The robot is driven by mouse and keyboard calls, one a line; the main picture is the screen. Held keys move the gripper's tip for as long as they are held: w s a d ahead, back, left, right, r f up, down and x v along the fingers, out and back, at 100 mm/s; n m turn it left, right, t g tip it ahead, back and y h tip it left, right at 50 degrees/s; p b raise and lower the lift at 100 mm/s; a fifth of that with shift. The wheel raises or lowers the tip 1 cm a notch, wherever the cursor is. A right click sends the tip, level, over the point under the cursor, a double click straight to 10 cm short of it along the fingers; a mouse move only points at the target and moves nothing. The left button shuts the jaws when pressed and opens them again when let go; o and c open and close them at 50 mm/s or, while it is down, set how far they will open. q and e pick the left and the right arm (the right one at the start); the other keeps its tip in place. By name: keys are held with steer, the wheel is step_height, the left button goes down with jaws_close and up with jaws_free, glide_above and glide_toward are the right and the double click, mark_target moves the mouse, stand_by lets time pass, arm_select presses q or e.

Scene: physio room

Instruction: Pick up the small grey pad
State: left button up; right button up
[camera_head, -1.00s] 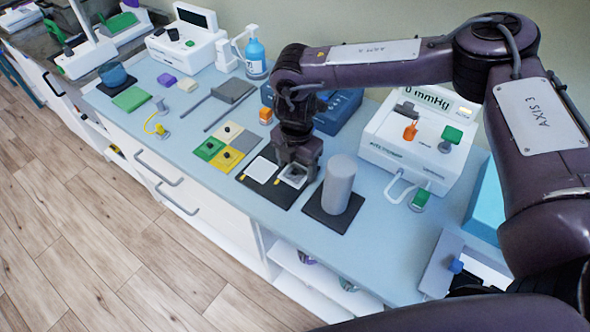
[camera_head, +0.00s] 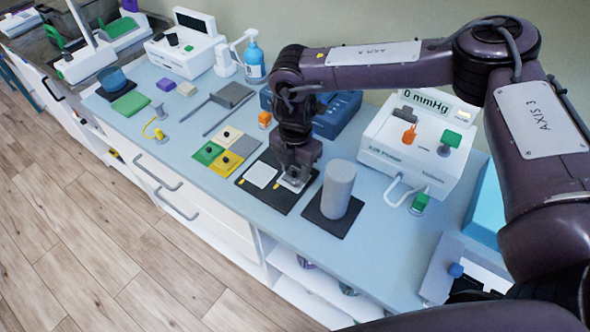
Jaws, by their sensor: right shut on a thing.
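My right gripper (camera_head: 295,177) points down over the right half of a flat black board (camera_head: 275,202) on the blue counter. It is shut on the small grey pad (camera_head: 292,185), whose pale edges show around the fingertips. The fingers cover much of the pad, and I cannot tell whether it is clear of the board. A white square pad (camera_head: 260,174) lies on the board just left of the gripper. My left gripper is not in view.
A grey cylinder (camera_head: 339,188) stands on a dark mat (camera_head: 331,219) close right of the gripper. A green, yellow, beige and grey panel (camera_head: 226,150) lies to the left. A white mmHg device (camera_head: 416,146) and a blue box (camera_head: 338,113) stand behind.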

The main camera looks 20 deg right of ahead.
mark_target(296, 172)
step_height(296, 172, up, 19)
steer(key=shift+r, duration=0.2)
stand_by(0.4)
